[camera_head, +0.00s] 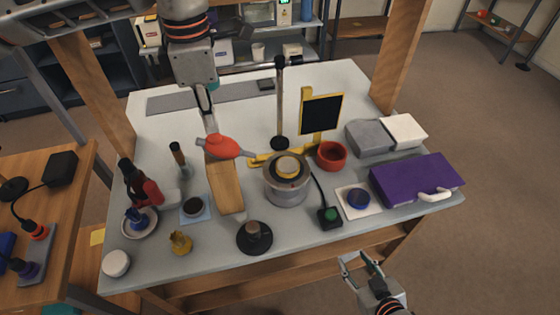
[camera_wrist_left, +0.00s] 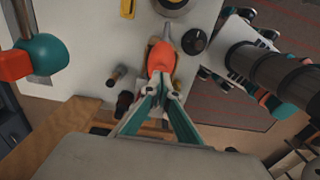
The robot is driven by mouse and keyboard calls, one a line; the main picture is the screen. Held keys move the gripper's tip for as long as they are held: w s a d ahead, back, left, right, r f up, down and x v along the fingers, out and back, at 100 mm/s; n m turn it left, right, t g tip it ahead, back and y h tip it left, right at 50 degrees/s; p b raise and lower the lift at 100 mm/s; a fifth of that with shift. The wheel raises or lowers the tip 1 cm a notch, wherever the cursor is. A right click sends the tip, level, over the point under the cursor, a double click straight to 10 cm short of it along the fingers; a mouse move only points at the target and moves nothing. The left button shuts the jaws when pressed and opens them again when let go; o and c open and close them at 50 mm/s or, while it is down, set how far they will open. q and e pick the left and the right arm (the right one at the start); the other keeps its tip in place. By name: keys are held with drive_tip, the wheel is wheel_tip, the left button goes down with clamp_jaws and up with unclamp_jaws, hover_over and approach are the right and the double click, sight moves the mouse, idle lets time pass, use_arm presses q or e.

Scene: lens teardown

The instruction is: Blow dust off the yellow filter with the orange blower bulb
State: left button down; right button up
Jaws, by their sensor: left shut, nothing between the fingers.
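The orange blower bulb (camera_head: 222,147) lies on a wooden block (camera_head: 226,188), its pale nozzle pointing right. It also shows in the left wrist view (camera_wrist_left: 161,57), just beyond my left fingertips. My left gripper (camera_head: 210,128) is above the bulb's left end, shut and empty; whether it touches the bulb I cannot tell. A yellow disc (camera_head: 288,165), apparently the yellow filter, lies on a round metal stand (camera_head: 286,190) to the right of the nozzle. Dust on it is too small to see. My right gripper (camera_head: 361,267) is open and empty, in front of the table's front edge.
A thin black pole (camera_head: 280,100) and a yellow-framed black panel (camera_head: 321,114) stand behind the metal stand. A red bowl (camera_head: 331,155), a green-button switch (camera_head: 329,216) and a purple case (camera_head: 416,180) are to the right. A dark round base (camera_head: 254,238) stands in front.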

sight(214, 137)
use_arm(q)
drive_tip(key=shift+f, duration=0.2)
drive_tip(key=shift+f+b, duration=0.95)
drive_tip(key=shift+f, duration=0.55)
drive_tip(key=shift+r, duration=0.1)
drive_tip(key=shift+r+p, duration=1.3)
drive_tip(key=shift+r, duration=0.3)
drive_tip(key=shift+f, duration=0.15)
